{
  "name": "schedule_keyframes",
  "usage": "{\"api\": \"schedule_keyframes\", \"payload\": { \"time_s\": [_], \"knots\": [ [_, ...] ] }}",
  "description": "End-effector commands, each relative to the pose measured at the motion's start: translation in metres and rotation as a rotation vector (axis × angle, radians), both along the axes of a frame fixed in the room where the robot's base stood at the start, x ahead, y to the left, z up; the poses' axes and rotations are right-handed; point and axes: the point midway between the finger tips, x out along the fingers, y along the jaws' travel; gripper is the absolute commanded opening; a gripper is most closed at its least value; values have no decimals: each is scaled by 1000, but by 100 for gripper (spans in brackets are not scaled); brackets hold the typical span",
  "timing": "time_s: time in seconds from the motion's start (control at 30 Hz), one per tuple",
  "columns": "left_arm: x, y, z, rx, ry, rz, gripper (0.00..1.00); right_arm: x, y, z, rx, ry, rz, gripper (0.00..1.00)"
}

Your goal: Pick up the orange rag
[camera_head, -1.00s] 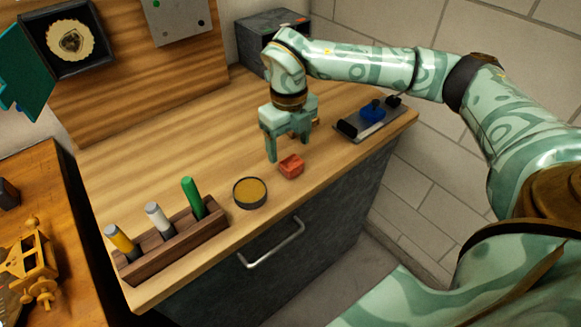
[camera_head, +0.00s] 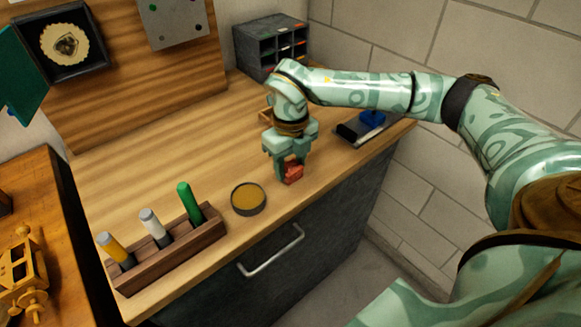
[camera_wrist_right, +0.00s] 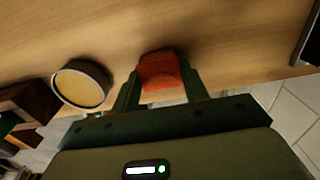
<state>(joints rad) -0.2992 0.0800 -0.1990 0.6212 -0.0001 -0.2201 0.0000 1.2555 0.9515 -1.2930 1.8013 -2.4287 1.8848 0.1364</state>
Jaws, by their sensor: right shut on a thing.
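The orange rag (camera_head: 293,172) is a small folded red-orange block near the front edge of the wooden worktop. My right gripper (camera_head: 292,176) points down over it with its fingers on either side, shut on it. In the right wrist view the rag (camera_wrist_right: 160,74) sits between the two fingers of the right gripper (camera_wrist_right: 160,88). Whether the rag still touches the worktop is hard to tell. My left gripper is not in view.
A round tin (camera_head: 248,198) stands just left of the rag. A wooden rack (camera_head: 168,252) holds several markers further left. A dark tray with a blue item (camera_head: 372,118) lies to the right. A drawer cabinet (camera_head: 272,45) stands at the back.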

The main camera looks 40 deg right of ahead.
Motion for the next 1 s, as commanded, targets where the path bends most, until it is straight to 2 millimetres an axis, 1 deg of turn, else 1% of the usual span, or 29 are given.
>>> {"api": "schedule_keyframes", "payload": {
  "time_s": [0.17,0.27,0.3,0.37,0.57,0.6,0.7,0.8,0.9,1.0],
  "knots": [
    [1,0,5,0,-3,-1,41,0,0,12,-1,-2,-1,23],
    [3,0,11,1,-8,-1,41,1,0,28,-1,-5,0,23],
    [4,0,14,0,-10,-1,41,1,0,36,0,-5,0,23],
    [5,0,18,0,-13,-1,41,-4,9,47,1,-5,5,23],
    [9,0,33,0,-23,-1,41,-23,46,98,1,-7,5,23],
    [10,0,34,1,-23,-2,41,-29,57,101,1,-4,9,23],
    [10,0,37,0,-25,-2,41,-42,81,111,1,-3,8,23],
    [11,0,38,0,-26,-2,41,-52,100,119,0,-2,6,23],
    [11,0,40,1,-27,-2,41,-59,113,125,0,-2,3,23],
    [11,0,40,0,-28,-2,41,-63,120,129,0,-1,1,23]
  ]
}}
